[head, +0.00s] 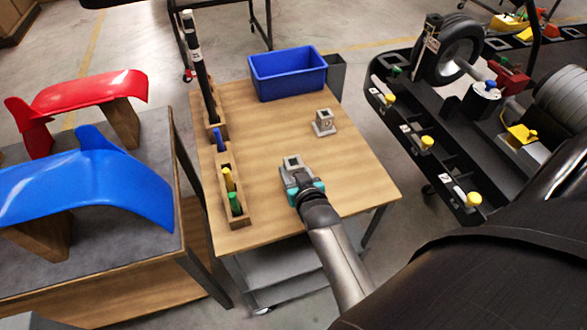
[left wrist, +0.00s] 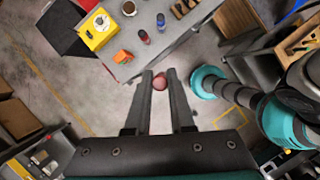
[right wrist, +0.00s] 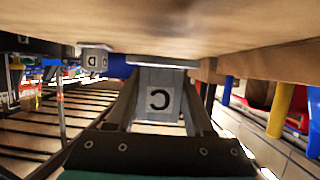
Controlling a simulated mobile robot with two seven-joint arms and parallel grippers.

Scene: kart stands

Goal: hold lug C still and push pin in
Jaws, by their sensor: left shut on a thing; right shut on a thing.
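Lug C (head: 293,161) is a small grey block with a square opening on top, standing on the wooden table. My right gripper (head: 300,186) is shut on it from the near side. My left gripper (left wrist: 160,85) is shut on a dull red round thing (left wrist: 160,81), seen end-on, probably the pin. It is over open floor in that view, apart from lug C. The left gripper is not in the head view.
A second grey lug, marked D (head: 324,123), stands further back. A blue bin (head: 288,73) is at the back edge. A wooden rack (head: 235,218) with blue, yellow and green handles lines the left edge. The table's right front is clear. A kart (head: 450,140) stands at right.

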